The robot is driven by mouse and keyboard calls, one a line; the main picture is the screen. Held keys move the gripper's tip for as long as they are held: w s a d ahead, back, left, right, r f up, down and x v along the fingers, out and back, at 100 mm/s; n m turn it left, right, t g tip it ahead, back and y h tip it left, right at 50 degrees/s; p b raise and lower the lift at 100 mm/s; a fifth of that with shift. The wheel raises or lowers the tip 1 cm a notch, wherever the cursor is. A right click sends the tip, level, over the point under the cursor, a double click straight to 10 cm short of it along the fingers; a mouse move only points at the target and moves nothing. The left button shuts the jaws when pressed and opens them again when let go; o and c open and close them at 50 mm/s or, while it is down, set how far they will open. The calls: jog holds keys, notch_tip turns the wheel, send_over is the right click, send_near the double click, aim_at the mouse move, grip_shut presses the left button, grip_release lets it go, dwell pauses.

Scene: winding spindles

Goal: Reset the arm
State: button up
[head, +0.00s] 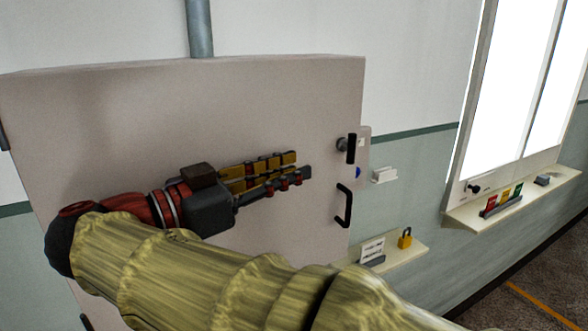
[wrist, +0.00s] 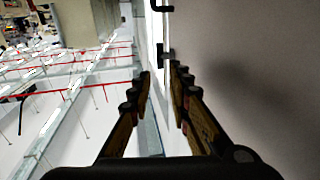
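My gripper (head: 298,168) is in front of the grey cabinet (head: 120,120) in the head view, its fingers pointing right toward the cabinet's handles. In the wrist view my gripper (wrist: 160,75) shows two fingers with a gap between the tips and nothing between them, so it is open and empty. My yellow arm crosses the lower part of the head view and hides the cabinet's lower part. In the wrist view the cabinet face (wrist: 260,80) fills the right side, close to the fingers. I cannot tell whether a finger touches it.
A black handle (head: 345,205) and a knob with a black lever (head: 350,148) sit at the cabinet's right edge. A shelf (head: 415,250) holds a yellow padlock (head: 405,238) and a white card (head: 372,250). A window ledge (head: 480,215) with coloured tags (head: 503,200) lies farther right.

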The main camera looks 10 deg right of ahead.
jog(key=s+d+f+n+g+y, duration=0.2)
jog(key=s+d+f+n+y, duration=0.15)
jog(key=d+f, duration=0.5)
jog(key=s+d+f+n+g+y, duration=0.2)
jog(key=d+f+n+g+y, duration=0.15)
jog(key=d+f, duration=0.55)
jog(key=s+a+f+n+t+y, duration=0.1)
jog(key=s+a+f+n+y, duration=0.1)
jog(key=s+f+y, duration=0.2)
jog(key=s+a+f+n+t+y, duration=0.1)
jog(key=s+a+f+n+y, duration=0.2)
jog(key=f, duration=0.7)
jog(key=s+y, duration=0.2)
jog(key=shift+s+f, duration=0.3)
jog(key=shift+s, duration=0.1)
